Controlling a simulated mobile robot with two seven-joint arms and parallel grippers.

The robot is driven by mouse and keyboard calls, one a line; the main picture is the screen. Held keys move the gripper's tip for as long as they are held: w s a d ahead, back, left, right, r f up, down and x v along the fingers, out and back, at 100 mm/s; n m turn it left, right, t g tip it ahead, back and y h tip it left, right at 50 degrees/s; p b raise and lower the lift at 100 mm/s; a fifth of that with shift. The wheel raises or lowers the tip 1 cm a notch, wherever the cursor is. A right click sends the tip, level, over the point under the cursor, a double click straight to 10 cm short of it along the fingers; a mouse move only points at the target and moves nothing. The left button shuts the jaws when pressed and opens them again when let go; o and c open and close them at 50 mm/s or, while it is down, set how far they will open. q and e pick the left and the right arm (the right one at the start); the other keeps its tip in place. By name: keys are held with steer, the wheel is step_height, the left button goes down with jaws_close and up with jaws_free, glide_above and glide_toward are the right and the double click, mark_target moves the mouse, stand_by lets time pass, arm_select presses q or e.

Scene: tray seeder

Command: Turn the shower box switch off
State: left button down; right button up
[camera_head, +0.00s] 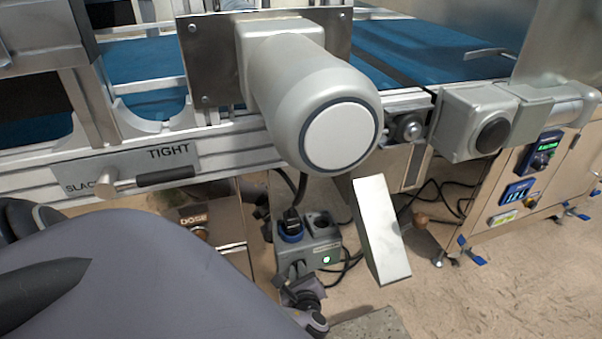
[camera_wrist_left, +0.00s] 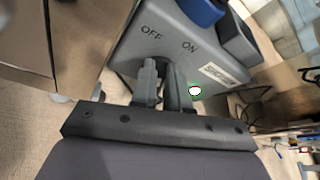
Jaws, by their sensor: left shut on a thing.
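The grey shower box (camera_head: 322,247) hangs low under the machine in the head view, with a blue plug on top and a lit green lamp (camera_head: 327,260). In the left wrist view the box (camera_wrist_left: 165,42) shows OFF on the left and ON on the right, and the lamp (camera_wrist_left: 195,91) glows green. My left gripper (camera_wrist_left: 164,76) is at the box face just below these words, its two fingers shut on the switch, which they mostly hide. Its lever position cannot be made out. In the head view my left gripper (camera_head: 292,272) is partly hidden beside the box. My right gripper is out of view.
A large grey motor (camera_head: 310,95) and the conveyor rail (camera_head: 235,148) sit above the box. A cabinet with blue displays (camera_head: 540,152) stands at the right.

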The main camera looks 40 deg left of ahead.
arm_select(q)
steer(key=n+t+b, duration=0.1)
steer(key=s+f+n+t+b, duration=0.1)
steer(key=n, duration=0.1)
steer(key=n+t+b, duration=0.1)
steer(key=n, duration=0.1)
steer(key=shift+s+a+f, duration=0.15)
steer(key=shift+a+f, duration=0.05)
steer(key=shift+a, duration=0.05)
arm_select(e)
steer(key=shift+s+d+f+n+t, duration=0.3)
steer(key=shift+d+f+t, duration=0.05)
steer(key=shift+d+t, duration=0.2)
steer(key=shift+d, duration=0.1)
arm_select(q)
steer(key=c, duration=1.1)
jaws_free()
